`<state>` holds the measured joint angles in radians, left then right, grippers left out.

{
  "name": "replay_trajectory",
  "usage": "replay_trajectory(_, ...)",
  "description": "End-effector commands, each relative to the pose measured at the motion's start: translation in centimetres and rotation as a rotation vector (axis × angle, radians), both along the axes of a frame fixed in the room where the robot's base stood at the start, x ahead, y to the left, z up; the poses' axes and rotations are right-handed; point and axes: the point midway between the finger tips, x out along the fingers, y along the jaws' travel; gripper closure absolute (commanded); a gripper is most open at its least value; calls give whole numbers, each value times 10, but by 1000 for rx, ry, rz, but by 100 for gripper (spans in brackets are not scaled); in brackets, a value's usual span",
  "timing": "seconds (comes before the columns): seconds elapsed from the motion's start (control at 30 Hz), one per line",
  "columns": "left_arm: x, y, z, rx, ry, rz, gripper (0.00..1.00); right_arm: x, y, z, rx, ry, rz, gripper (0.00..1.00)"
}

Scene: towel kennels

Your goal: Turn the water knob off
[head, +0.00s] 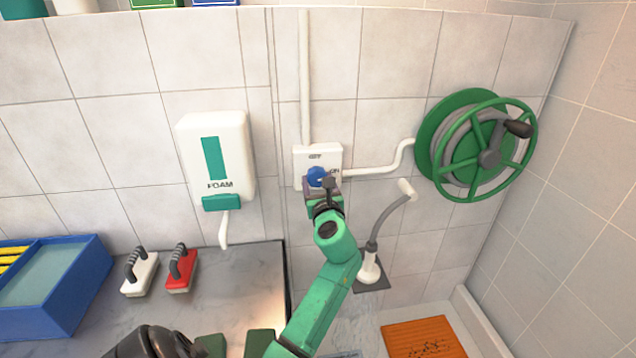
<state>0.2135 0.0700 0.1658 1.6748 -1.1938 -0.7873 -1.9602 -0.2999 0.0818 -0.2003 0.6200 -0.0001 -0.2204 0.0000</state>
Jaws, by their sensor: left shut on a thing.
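The blue water knob (316,174) is on a white box (303,154) on the tiled wall. The box has a label at its top, too small to read surely, and "ON" at the right of the knob. My left gripper (318,186) is at the knob, shut on it, its fingers covering the knob's lower part. Which way the knob points is hard to tell. My left arm comes up from the bottom middle.
A foam dispenser (217,150) hangs left of the box, a green hose reel (478,146) right. A grey sprayer (376,245) stands below. Two brushes, white (140,276) and red (181,272), and a blue bin (70,300) rest on the counter (230,290). An orange mat (424,338) lies lower right.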

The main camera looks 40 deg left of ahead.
Motion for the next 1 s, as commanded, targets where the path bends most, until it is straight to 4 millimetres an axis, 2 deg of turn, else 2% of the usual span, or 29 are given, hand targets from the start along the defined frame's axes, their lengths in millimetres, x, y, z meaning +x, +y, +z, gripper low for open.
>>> replay_trajectory(0.47, 1, -1, -2, -240, -301, 0, 89, -1, 0, -14, 0, 1, -1, 100)
replay_trajectory(1.0, 2, -2, -3, -563, -703, 1, 89, -1, 1, -41, 2, 0, -1, 100)
